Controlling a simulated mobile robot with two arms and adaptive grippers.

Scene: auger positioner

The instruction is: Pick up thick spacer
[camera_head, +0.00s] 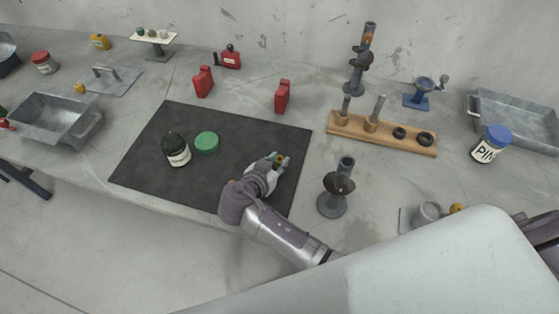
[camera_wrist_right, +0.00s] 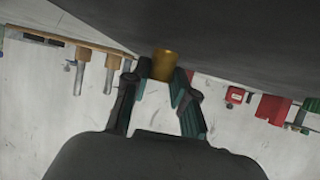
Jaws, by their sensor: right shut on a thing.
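My right gripper (camera_head: 278,160) is over the right part of the dark mat. It is shut on a small brass-coloured cylinder, which sits between the fingertips in the right wrist view (camera_wrist_right: 164,65); I cannot tell for sure whether this is the thick spacer. Two dark rings, a left one (camera_head: 399,132) and a right one (camera_head: 425,138), sit on the wooden rack (camera_head: 355,129), beside two upright metal pieces. My left gripper is not in view.
The dark mat (camera_head: 140,172) also bears a dark-lidded jar (camera_head: 175,149) and a green lid (camera_head: 207,142). A dark upright stand (camera_head: 333,204) is close to the right of my gripper. Red blocks (camera_head: 203,82) stand behind the mat. The mat's front left is clear.

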